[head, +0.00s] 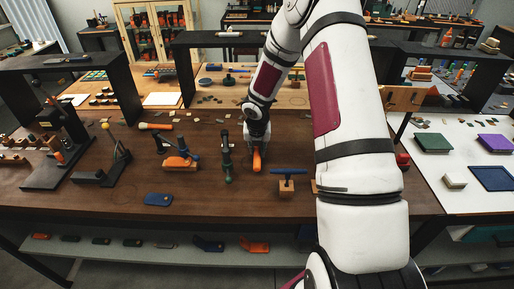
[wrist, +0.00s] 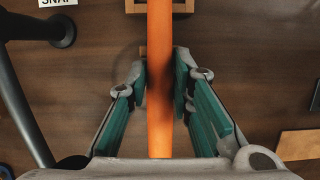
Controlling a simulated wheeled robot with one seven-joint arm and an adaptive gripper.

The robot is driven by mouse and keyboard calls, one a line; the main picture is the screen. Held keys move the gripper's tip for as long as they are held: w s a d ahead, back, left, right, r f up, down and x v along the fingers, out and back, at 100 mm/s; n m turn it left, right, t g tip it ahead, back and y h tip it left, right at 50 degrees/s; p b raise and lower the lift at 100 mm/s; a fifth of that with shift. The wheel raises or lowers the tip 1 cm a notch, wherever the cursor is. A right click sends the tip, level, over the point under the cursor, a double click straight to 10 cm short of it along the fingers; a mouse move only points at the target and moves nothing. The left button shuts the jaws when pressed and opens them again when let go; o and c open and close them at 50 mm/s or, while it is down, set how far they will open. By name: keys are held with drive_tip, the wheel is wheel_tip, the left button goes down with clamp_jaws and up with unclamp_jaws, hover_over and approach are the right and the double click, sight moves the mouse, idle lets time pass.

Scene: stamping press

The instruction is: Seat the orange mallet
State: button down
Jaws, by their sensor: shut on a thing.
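My gripper (head: 257,148) is low over the brown workbench (head: 120,198), near its middle. It is shut on a long orange shaft, which I take for the orange mallet's handle (wrist: 159,100). In the wrist view the shaft runs from the bottom up past the top edge, between the green-backed fingers (wrist: 160,88). In the head view its rounded orange end (head: 257,162) shows below the gripper. I cannot see the mallet's head. A wooden frame (wrist: 131,6) lies at the top of the wrist view, behind the shaft; I cannot tell whether they touch.
A blue T-handled tool in a wooden block (head: 287,187) is at right. An orange-based clamp (head: 181,162) and a blue piece (head: 158,199) are farther left. The bench's front left is mostly clear.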

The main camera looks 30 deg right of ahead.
drive_tip(key=c, duration=1.3)
unclamp_jaws()
drive_tip(key=shift+c, duration=0.2)
drive_tip(key=v, duration=1.2)
drive_tip(key=shift+d, duration=0.1)
drive_tip(key=s+a+r+m+h, duration=0.1)
drive_tip(key=s+a+r+m, duration=0.45)
drive_tip(key=r+m, duration=0.3)
drive_tip(key=s+a+r+m, duration=0.4)
drive_tip(key=s+r+m, duration=0.25)
drive_tip(key=r, duration=0.25)
drive_tip(key=s+a+r+m+t+y, duration=0.1)
drive_tip(key=s+a+r+m, duration=0.1)
drive_tip(key=s+a+m, duration=0.2)
drive_tip(key=s+a+r+m+t+y, duration=0.1)
drive_tip(key=s+a+m, duration=0.3)
drive_tip(key=s+m, duration=0.6)
drive_tip(key=shift+a+r+t+y+b, duration=0.25)
drive_tip(key=shift+r+t+y+b, duration=0.2)
drive_tip(key=shift+r, duration=0.3)
